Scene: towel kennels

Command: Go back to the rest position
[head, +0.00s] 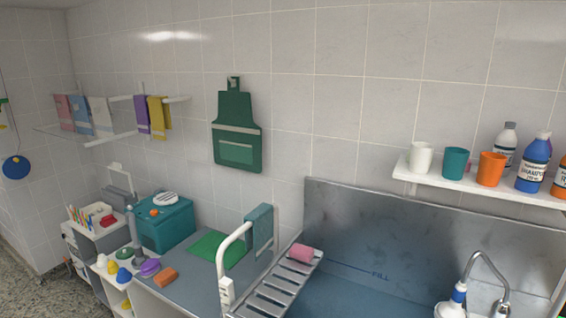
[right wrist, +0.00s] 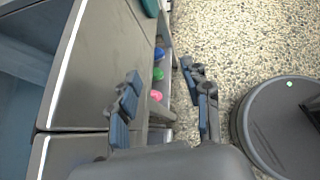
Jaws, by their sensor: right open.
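My right gripper (right wrist: 162,75) shows in the right wrist view, its two blue-padded fingers spread apart with nothing held between them. It hangs beside a grey metal cabinet or tub side (right wrist: 90,70), above the speckled floor (right wrist: 225,50). Neither gripper shows in the head view, and my left gripper is in no view. Towels hang on the wall rack at the left of the head view: pink (head: 65,112), blue (head: 82,115), white (head: 101,115), purple (head: 143,115) and yellow (head: 159,118).
A metal tub (head: 345,240) with a slatted rack (head: 275,285) and pink sponge (head: 302,253) fills the lower right. A shelf (head: 455,184) above holds cups and bottles. A counter (head: 195,285) holds a teal box (head: 165,228). Small coloured items (right wrist: 158,75) sit beyond the right fingers.

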